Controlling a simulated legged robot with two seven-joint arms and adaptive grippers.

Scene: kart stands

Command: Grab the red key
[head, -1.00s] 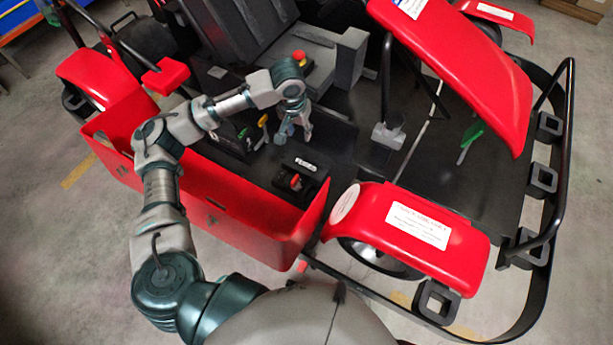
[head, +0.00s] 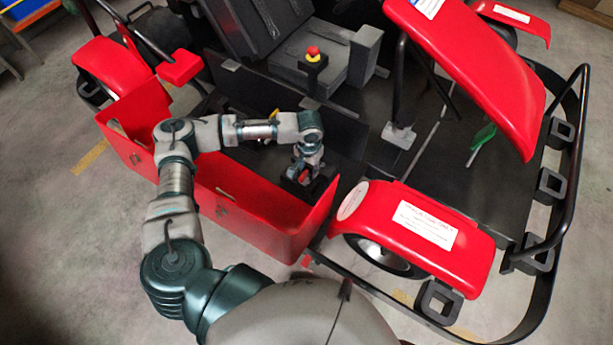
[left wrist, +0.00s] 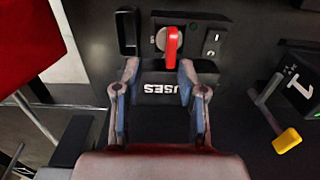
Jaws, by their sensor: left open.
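The red key (left wrist: 170,46) stands out from a round silver switch on a black panel, near the top middle of the left wrist view. In the head view a bit of the red key (head: 304,176) shows between the fingers. My left gripper (left wrist: 158,70) is open, its two fingers apart and pointing at the panel. The fingertips appear just short of the key, on either side of its lower end, and the gripper is empty. It also shows in the head view (head: 302,172), over the switch box. My right gripper is not in view.
A yellow-tipped lever (left wrist: 286,140) stands on a black box right of the gripper. The kart's red side panel (head: 255,205) stands close under my arm. A red stop button (head: 314,53) sits farther back.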

